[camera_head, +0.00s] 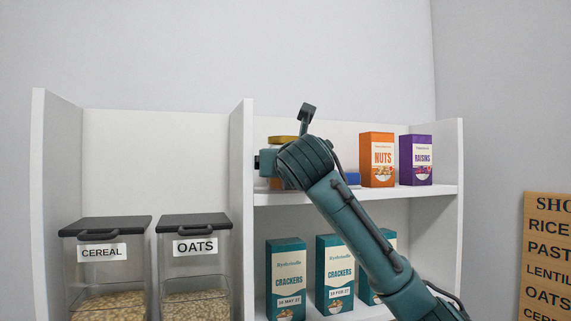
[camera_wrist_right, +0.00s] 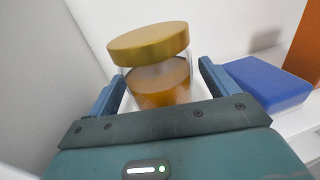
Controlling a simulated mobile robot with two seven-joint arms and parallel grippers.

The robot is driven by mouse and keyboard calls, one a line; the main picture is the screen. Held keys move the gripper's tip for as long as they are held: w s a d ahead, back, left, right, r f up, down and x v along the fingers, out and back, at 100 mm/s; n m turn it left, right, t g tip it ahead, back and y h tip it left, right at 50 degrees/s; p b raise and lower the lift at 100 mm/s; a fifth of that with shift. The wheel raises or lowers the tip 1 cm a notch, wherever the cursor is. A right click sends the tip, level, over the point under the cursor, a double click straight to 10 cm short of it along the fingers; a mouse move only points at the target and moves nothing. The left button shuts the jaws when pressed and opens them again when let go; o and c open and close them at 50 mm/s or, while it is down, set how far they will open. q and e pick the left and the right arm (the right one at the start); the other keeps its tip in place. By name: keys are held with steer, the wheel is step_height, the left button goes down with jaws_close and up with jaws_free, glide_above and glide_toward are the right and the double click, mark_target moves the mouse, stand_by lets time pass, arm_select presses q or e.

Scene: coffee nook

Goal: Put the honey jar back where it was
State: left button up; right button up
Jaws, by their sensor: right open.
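The honey jar (camera_wrist_right: 160,82) has a gold lid and amber contents in clear glass. It stands on the upper right shelf, near the divider. In the head view only a bit of its gold lid (camera_head: 283,139) and a sliver of its side show behind my right arm. My right gripper (camera_wrist_right: 155,82) is open, with one finger on each side of the jar; I cannot tell whether either finger touches it. In the head view my wrist hides most of the gripper. My left gripper is not in view.
A blue box (camera_wrist_right: 265,82) lies right of the jar. An orange nuts box (camera_head: 377,160) and a purple raisins box (camera_head: 416,160) stand farther right. Below are several crackers boxes (camera_head: 286,279). The divider (camera_head: 242,205) is close on the left, with cereal (camera_head: 104,268) and oats (camera_head: 194,267) containers beyond.

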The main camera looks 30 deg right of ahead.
steer(key=shift+s+r, duration=0.1)
steer(key=shift+s, duration=0.05)
arm_select(q)
steer(key=b, duration=0.1)
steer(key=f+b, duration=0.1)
steer(key=b, duration=0.1)
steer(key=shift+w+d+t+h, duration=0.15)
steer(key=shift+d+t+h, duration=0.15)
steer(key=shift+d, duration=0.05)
arm_select(e)
steer(key=v, duration=1.1)
steer(key=shift+s+a, duration=0.2)
steer(key=shift+s, duration=0.1)
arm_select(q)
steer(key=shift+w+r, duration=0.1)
